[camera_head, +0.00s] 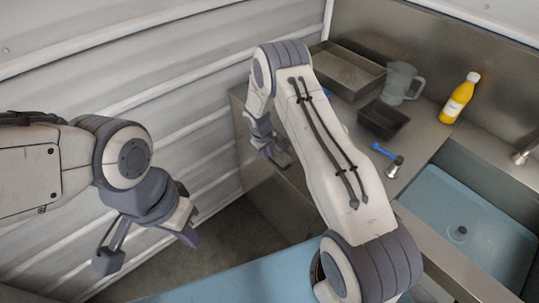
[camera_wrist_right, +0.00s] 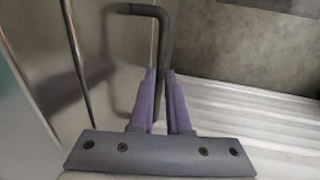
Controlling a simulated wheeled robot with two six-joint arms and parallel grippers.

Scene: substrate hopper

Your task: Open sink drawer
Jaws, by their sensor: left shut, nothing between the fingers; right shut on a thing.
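The sink drawer's front (camera_wrist_right: 118,62) is a smooth metal panel in the right wrist view. A dark bent bar handle (camera_wrist_right: 137,10) stands out from it. My right gripper (camera_wrist_right: 160,90) is shut on this handle, with a purple finger on each side of the bar. In the head view my right gripper (camera_head: 276,153) is at the counter's left front side, and my right arm hides part of the counter front.
On the counter stand a metal tray (camera_head: 345,68), a clear jug (camera_head: 402,82), a dark container (camera_head: 383,120) and a yellow bottle (camera_head: 458,98). A blue sink basin (camera_head: 470,215) is at the right. A corrugated wall (camera_head: 190,75) bounds the left. The grey floor (camera_head: 225,245) below looks clear.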

